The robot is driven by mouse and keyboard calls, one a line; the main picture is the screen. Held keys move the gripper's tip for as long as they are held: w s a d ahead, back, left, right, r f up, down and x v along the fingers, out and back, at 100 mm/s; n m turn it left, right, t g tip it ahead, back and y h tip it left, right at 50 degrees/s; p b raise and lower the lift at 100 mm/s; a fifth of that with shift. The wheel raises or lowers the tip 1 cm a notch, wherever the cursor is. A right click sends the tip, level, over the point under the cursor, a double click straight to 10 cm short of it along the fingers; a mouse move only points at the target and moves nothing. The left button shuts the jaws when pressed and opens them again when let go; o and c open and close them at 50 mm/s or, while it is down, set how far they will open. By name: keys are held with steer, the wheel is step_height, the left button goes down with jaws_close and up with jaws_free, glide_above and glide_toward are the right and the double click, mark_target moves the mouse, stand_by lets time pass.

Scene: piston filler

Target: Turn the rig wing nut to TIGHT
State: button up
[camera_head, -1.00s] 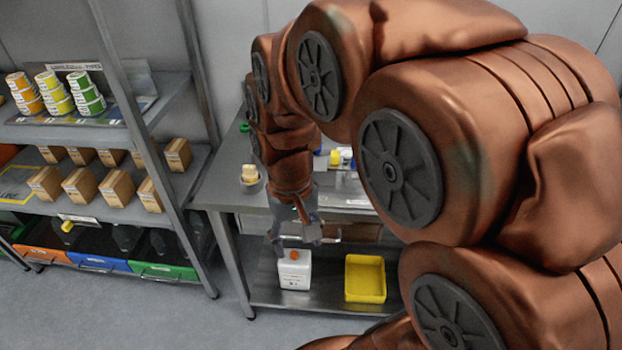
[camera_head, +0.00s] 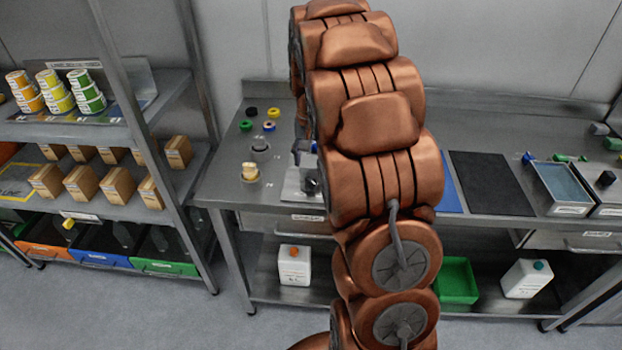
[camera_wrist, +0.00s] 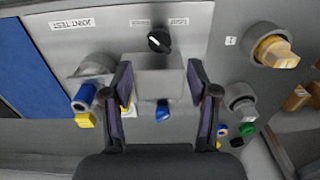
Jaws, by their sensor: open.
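My gripper (camera_wrist: 159,74) is open in the wrist view, its two dark fingers spread on either side of a grey block (camera_wrist: 159,82). A black knob with a pale mark (camera_wrist: 158,41) sits just beyond the fingertips, near two small labels; it may be the wing nut. A blue part (camera_wrist: 162,110) shows between the fingers, nearer the palm. I cannot read the knob's setting, and contact is not visible. In the head view my arm covers most of the rig; part of its pale plate (camera_head: 292,190) and a dark knob (camera_head: 311,186) show.
A grey cup with a tan top (camera_head: 250,173) stands left of the rig. Several coloured caps lie behind it. In the wrist view, a blue and yellow fitting (camera_wrist: 86,98) sits close left of the fingers. A dark mat (camera_head: 490,183) lies right on the bench.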

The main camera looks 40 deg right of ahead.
mark_target(311, 182)
steer(key=shift+f+p, duration=1.1)
steer(key=shift+f, duration=2.8)
steer(key=shift+c, duration=0.2)
jaws_close()
